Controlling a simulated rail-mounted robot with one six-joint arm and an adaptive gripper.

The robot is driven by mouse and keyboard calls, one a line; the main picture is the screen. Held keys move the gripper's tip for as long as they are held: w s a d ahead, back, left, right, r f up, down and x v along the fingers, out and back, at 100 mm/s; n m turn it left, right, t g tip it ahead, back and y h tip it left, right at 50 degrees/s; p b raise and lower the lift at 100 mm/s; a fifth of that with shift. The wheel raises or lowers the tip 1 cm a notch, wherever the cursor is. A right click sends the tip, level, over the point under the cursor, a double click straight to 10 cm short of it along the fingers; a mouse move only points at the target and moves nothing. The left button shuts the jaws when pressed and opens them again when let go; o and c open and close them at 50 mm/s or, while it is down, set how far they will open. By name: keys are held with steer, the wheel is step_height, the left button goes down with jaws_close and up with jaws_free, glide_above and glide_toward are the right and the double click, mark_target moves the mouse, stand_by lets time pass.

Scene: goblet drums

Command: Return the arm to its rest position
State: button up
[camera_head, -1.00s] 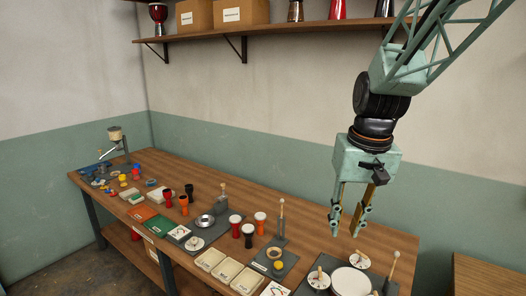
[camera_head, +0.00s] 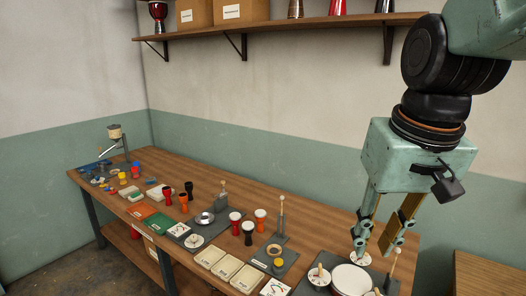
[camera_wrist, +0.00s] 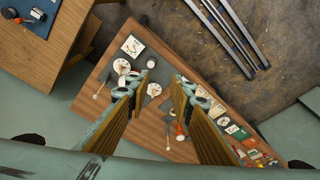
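My gripper (camera_head: 374,252) hangs from my arm at the right in the head view, fingers pointing down. Its two fingers are apart with nothing between them; the wrist view also shows a gap between the fingertips (camera_wrist: 162,84). It is above the right end of the wooden workbench (camera_head: 310,215). In the head view the fingers overlap the area by a large white disc (camera_head: 350,280) on a grey board.
A wall shelf (camera_head: 290,25) with boxes and drums runs along the back. Cream trays (camera_head: 228,267) and several small parts cover the bench.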

steer(key=s+t+b, duration=0.1)
steer(key=s, duration=1.5)
steer(key=shift+d+f+b, duration=0.15)
steer(key=shift+f+b, duration=0.15)
steer(key=shift+o, duration=0.2)
stand_by(0.6)
